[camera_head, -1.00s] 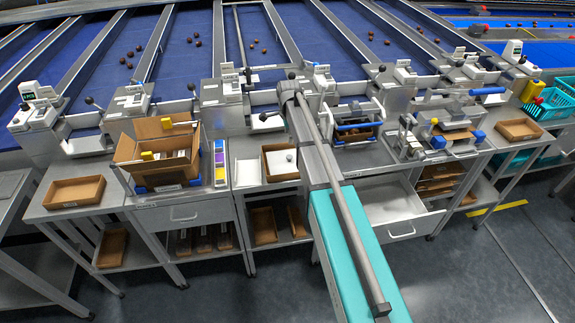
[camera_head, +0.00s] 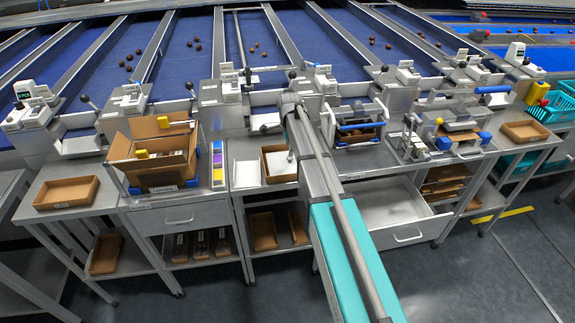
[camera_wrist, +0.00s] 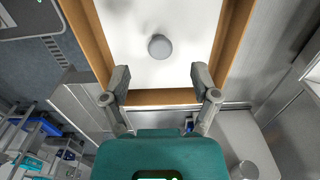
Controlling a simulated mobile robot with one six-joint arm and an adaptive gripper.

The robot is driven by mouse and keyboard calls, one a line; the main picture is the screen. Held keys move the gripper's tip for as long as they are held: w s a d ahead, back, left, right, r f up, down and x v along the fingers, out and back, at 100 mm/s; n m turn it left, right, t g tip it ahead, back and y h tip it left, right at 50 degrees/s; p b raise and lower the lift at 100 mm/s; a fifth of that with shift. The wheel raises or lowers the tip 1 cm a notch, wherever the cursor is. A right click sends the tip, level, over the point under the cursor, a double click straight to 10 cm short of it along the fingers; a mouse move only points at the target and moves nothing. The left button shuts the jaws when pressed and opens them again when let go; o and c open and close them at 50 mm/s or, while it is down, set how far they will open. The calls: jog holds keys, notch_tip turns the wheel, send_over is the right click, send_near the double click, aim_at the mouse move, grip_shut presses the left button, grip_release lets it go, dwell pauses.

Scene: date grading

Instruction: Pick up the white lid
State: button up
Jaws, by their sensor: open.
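The white lid (camera_wrist: 135,25) is a flat white panel with a round grey knob (camera_wrist: 160,47), lying inside an open brown box (camera_wrist: 160,97) in the wrist view. In the head view, the lid's white surface (camera_head: 278,163) shows inside the small brown box (camera_head: 280,179) on the middle bench, partly hidden by my arm. My gripper (camera_wrist: 160,78) is open and empty. Its fingers are wide apart over the box's near wall, with the knob ahead of and between them. Their exact height above the lid is unclear.
A larger open carton (camera_head: 157,174) stands left of the box, beside a coloured strip (camera_head: 218,165). A white sheet (camera_head: 247,174) lies just left of the box. A metal fixture with a blue handle (camera_head: 358,127) stands to the right. An open drawer (camera_head: 390,203) is below right.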

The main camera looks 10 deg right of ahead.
dwell(0.3)
jog(key=shift+d+f+b, duration=0.1)
jog(key=shift+f+b, duration=2.5)
jog(key=shift+b, duration=0.05)
jog(key=shift+c, duration=0.3)
jog(key=c, duration=1)
jog(key=shift+r, duration=0.2)
notch_tip(320, 180, up, 3)
jog(key=p, duration=0.3)
jog(key=s+r+p, duration=0.3)
jog(key=s, duration=0.1)
jog(key=s+r+p, duration=0.3)
jog(key=s, duration=0.2)
jog(key=s+r+p, duration=0.3)
jog(key=s+p, duration=0.1)
jog(key=s, duration=0.1)
jog(key=shift+r, duration=0.35)
